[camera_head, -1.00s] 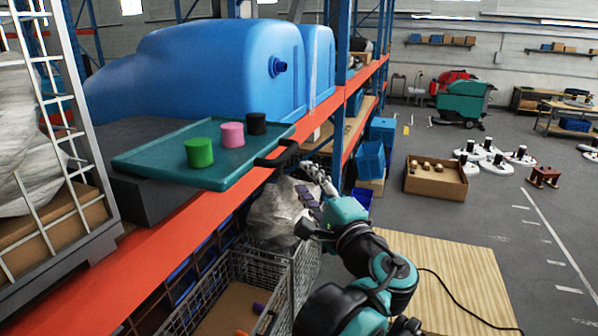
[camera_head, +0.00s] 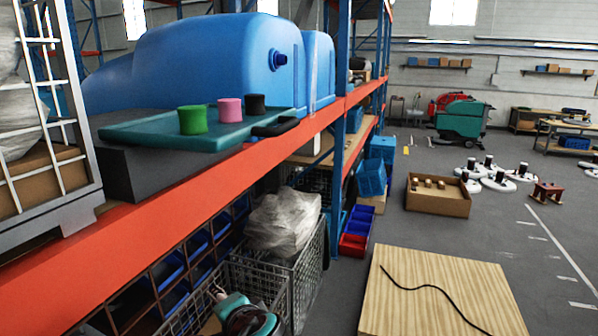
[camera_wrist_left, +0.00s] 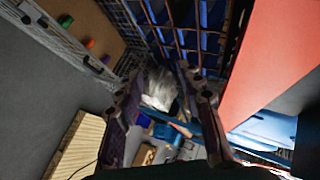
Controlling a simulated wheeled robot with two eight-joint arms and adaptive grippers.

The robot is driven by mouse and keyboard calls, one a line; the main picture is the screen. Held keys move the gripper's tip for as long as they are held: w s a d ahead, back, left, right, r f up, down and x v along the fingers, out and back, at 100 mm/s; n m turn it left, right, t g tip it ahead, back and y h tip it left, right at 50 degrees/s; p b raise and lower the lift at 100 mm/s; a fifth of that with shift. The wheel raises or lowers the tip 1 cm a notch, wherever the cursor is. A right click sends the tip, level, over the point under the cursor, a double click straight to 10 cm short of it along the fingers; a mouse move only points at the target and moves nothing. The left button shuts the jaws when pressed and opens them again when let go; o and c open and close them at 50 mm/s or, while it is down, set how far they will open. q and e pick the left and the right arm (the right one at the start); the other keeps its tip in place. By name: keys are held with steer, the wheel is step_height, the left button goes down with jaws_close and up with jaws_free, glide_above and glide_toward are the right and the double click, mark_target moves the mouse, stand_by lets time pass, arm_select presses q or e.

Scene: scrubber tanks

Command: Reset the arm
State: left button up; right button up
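My left gripper (camera_wrist_left: 160,108) shows in its wrist view with its two dark fingers spread apart and nothing visible between them. A teal and dark part of my arm shows at the bottom edge of the head view, over the wire cage; the gripper's fingers cannot be made out there. My right gripper is in neither current view. A teal tray (camera_head: 152,134) with a black handle rests on the shelf side, in front of the blue tank (camera_head: 200,62). Green (camera_head: 193,120), pink (camera_head: 230,110) and black (camera_head: 255,104) cylinders stand on it.
An orange shelf beam (camera_head: 190,190) runs along the left. Below it are a wire cage (camera_head: 306,262) and a wrapped bundle (camera_head: 283,222). Small coloured pieces, one green (camera_wrist_left: 65,21), show in the wrist view. A wooden board (camera_head: 430,290) and open floor lie right.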

arm_select(q)
steer(key=s+f+n+g+h+b, duration=0.1)
steer(key=s+f+n+h+b, duration=0.1)
steer(key=f, duration=0.9)
steer(key=s+a+f+n+g+h+b, duration=0.1)
steer(key=s+f+n+h+b, duration=0.1)
steer(key=s+f+n+b, duration=0.2)
steer(key=s+a+f+n+g+h+b, duration=0.1)
steer(key=s+f+b, duration=0.6)
steer(key=f, duration=1.2)
steer(key=shift+s+f+n+h+b, duration=0.3)
steer(key=shift+n+h+b, duration=0.55)
steer(key=shift+b, duration=0.4)
